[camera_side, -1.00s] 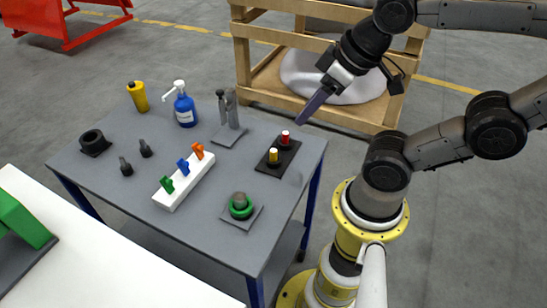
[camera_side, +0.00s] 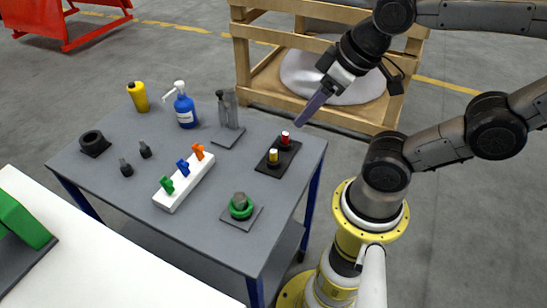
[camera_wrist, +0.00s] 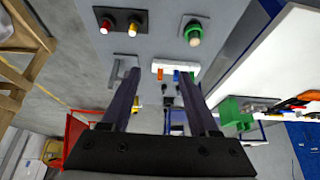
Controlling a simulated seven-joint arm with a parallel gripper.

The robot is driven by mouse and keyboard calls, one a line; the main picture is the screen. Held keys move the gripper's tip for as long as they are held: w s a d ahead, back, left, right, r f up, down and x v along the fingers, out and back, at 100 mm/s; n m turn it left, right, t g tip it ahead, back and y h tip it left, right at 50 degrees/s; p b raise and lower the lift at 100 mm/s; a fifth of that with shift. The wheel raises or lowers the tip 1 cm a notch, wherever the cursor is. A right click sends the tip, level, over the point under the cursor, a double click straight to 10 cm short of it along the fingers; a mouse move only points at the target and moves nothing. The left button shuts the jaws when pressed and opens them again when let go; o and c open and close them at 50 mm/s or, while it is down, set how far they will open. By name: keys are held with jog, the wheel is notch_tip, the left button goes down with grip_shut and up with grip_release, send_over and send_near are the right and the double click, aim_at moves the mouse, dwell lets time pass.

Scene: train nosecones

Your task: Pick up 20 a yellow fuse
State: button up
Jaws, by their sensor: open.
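A small yellow fuse (camera_side: 273,156) stands upright on a dark plate (camera_side: 268,168) at the right side of the grey table. A red fuse (camera_side: 285,138) stands on the same plate, behind it. In the wrist view the yellow fuse (camera_wrist: 134,27) and red fuse (camera_wrist: 107,24) are near the top, beyond my fingers. My gripper (camera_side: 304,118) is above the table's right edge, up and to the right of the red fuse, apart from both fuses. In the wrist view my gripper (camera_wrist: 158,80) has its two fingers spread with nothing between them.
A green ring part (camera_side: 241,206) sits on a plate at the front. A white block (camera_side: 184,181) holds green, blue and orange clips. A blue bottle (camera_side: 184,108), a yellow bottle (camera_side: 138,97) and a grey upright part (camera_side: 229,110) stand at the back. A wooden crate (camera_side: 242,65) stands behind.

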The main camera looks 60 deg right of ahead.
jog(key=n, duration=0.2)
jog(key=n+g, duration=0.6)
jog(key=n, duration=0.8)
send_over(273, 151)
notch_tip(273, 151, down, 8)
jog(key=f, duration=0.8)
jog(key=shift+s+d, duration=0.1)
jog(key=shift+s, duration=0.2)
jog(key=shift+w+f, duration=0.15)
jog(key=shift+f, duration=1.35)
jog(key=shift+w+f, duration=0.1)
jog(key=shift+f, duration=1.4)
grip_shut()
